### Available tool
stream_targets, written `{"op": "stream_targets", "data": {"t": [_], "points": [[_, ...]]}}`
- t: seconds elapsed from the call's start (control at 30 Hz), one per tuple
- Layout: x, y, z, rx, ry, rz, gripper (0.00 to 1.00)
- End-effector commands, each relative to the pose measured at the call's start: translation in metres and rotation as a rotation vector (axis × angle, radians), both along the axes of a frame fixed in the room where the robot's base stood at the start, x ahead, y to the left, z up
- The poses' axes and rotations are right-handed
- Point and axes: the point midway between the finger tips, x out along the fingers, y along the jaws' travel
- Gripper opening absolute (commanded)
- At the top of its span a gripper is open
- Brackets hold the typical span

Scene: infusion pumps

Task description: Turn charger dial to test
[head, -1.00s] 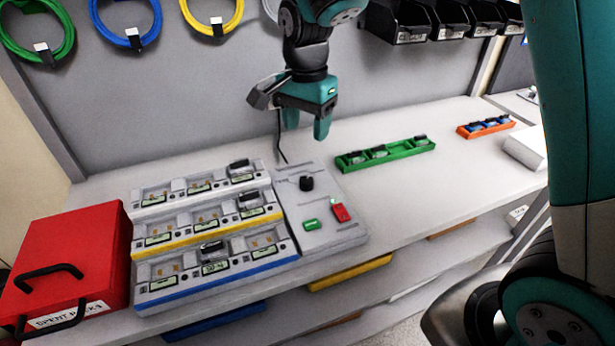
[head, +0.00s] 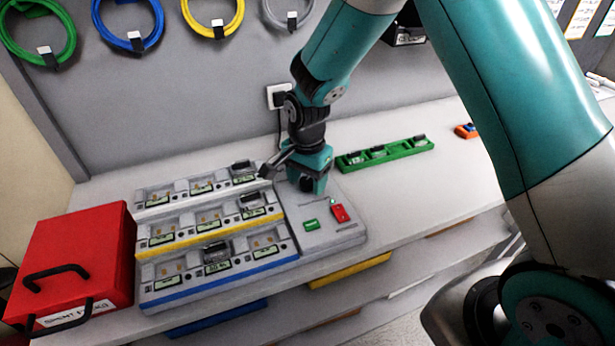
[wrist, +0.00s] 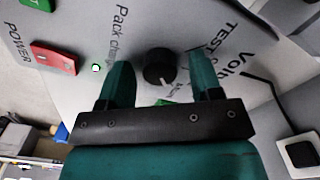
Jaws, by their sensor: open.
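The charger's black dial (wrist: 160,68) sits on the grey control panel (wrist: 70,12) in the wrist view. It lies between the two open fingers of my gripper (wrist: 160,82), with a gap on both sides. Its white pointer mark points down in that view, away from the printed word TEST at upper right. In the head view my gripper (head: 308,185) is low over the panel (head: 325,238) and hides the dial. The charger (head: 210,225) has three rows of bays with white, yellow and blue edges.
A green button (head: 311,224) and a red POWER switch (head: 339,213) are on the panel near my gripper. A red box (head: 75,250) stands at left. A green tray (head: 385,153) lies to the right. The bench between tray and panel is clear.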

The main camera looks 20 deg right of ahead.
Motion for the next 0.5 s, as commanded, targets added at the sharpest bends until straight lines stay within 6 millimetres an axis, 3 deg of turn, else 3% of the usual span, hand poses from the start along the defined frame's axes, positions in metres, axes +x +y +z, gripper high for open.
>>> {"op": "stream_targets", "data": {"t": [0.07, 0.27, 0.5], "points": [[0.0000, 0.0000, 0.0001, 0.000, 0.000, 0.000, 0.54], [0.0000, 0.0000, 0.0003, 0.000, 0.000, 0.000, 0.10], [0.0000, -0.0001, 0.0004, 0.000, 0.000, 0.012, 0.10]]}}
